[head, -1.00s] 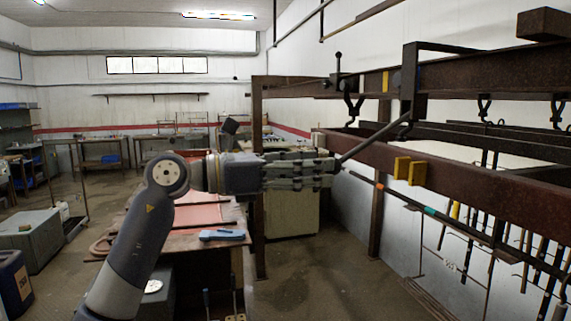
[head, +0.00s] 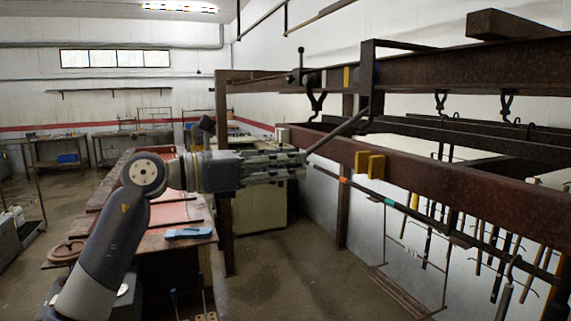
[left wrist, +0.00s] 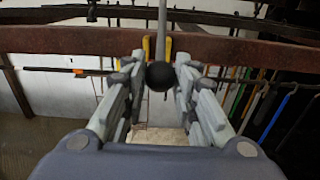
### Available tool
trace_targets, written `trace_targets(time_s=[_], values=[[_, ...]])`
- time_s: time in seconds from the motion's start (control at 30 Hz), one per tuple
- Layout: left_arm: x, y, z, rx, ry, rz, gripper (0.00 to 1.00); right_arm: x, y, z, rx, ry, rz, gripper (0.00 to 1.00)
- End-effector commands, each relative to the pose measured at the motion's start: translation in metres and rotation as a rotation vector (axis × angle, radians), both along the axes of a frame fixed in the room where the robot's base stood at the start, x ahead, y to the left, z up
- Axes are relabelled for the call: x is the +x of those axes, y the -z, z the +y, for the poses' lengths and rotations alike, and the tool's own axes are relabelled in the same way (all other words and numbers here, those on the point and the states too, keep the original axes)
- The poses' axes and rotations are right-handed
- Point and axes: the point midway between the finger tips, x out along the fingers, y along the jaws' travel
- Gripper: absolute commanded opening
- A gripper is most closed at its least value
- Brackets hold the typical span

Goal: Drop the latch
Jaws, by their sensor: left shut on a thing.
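My left gripper (head: 300,163) is in the middle of the head view, level with the lower rusty beam. Its fingers are closed around the lower end of a slanting dark lever (head: 338,131). The lever runs up and right to a dark bracket (head: 368,80) on the upper rail. In the left wrist view, a black ball knob (left wrist: 160,76) sits between the fingers (left wrist: 158,88), with a grey rod above it. An upright pin with a small ball top (head: 300,58) stands on the rail left of the bracket; I cannot tell whether it is the latch. My right gripper is not in view.
The upper rusty rail (head: 455,75) carries several dark hooks. The lower beam (head: 455,180) bears two yellow tabs (head: 370,164) right of the gripper. Tools hang on a rod below it. A workbench (head: 150,215) stands left; open floor lies below the gripper.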

Motion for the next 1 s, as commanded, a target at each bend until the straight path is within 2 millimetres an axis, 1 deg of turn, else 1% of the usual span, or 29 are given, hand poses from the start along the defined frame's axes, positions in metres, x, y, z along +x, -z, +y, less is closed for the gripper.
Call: trace_targets(time_s=[0.33,0.47,0.73,1.0], values=[[0.001,0.001,-0.001,-0.002,-0.001,-0.001,0.13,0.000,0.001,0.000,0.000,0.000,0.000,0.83],[0.002,0.010,-0.006,-0.001,0.000,0.000,0.13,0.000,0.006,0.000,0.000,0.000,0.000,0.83],[0.007,0.033,-0.021,0.001,0.000,0.001,0.13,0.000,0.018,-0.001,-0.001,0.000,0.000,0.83],[0.009,0.040,-0.028,0.002,0.000,0.002,0.13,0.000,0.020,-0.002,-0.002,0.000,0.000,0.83]])
